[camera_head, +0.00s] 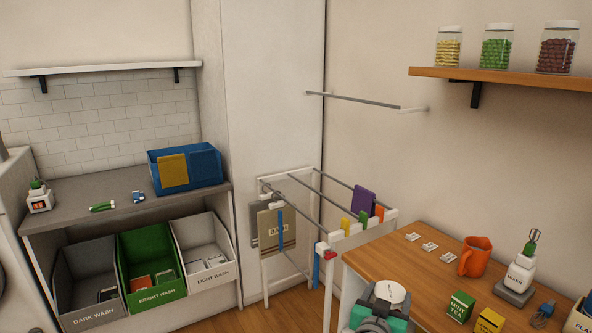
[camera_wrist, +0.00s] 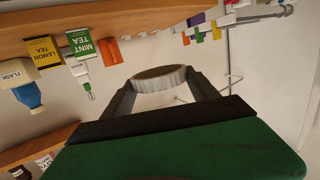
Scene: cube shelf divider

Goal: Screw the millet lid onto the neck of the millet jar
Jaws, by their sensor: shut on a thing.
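My gripper (camera_head: 388,298) is at the bottom of the head view, just off the left edge of the wooden counter. It is shut on a round white lid (camera_head: 391,292), which lies roughly level. In the wrist view my gripper (camera_wrist: 163,90) has the lid (camera_wrist: 162,80) between its two dark fingers. The lid's ridged white side and a brownish round face show there. I see no writing on it that I can read. I cannot pick out a millet jar with an open neck in either view.
Lidded jars (camera_head: 497,47) stand on the wall shelf (camera_head: 510,80). A drying rack (camera_head: 330,238) stands close beyond the gripper.

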